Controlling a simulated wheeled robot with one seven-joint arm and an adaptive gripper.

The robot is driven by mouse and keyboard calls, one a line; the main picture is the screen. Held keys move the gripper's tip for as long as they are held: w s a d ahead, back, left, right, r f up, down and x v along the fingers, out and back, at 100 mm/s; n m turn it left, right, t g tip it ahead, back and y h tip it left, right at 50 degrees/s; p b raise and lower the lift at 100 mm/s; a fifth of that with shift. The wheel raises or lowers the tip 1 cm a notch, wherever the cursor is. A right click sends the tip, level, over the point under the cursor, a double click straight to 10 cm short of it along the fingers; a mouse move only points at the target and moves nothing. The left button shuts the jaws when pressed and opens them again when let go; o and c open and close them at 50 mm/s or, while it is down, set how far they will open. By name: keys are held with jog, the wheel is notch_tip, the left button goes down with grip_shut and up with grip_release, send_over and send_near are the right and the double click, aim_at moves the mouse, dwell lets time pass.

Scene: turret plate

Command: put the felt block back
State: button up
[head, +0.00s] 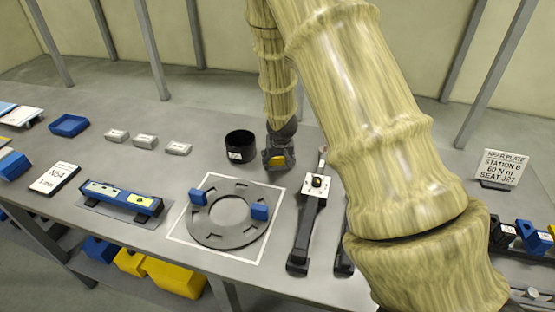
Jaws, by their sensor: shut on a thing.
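My gripper (279,152) is at the far side of the table, pointing down, shut on a dark block with a yellow face (279,161). The block is low, right of the black cup and behind the ring plate; I cannot tell whether it touches the table. I cannot tell for sure that it is the felt block. The dark grey slotted ring plate (225,238) lies on a white-outlined square. One blue block (197,196) sits at its left and another blue block (260,212) at its right.
A black cup (240,146) stands close left of my gripper. A long dark wrench-like tool (303,238) lies right of the plate. A blue holder (125,199), a sign (54,179), grey blocks (145,140) and a blue tray (69,125) are left. A rack of blocks (502,232) is far right.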

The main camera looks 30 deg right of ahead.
jog(key=shift+f, duration=0.15)
jog(key=o, duration=1.2)
jog(key=shift+c, duration=0.2)
jog(key=shift+r, duration=0.55)
jog(key=b+v, duration=0.2)
jog(key=v, duration=0.9)
jog(key=shift+s+a, duration=0.1)
jog(key=shift+s, duration=0.05)
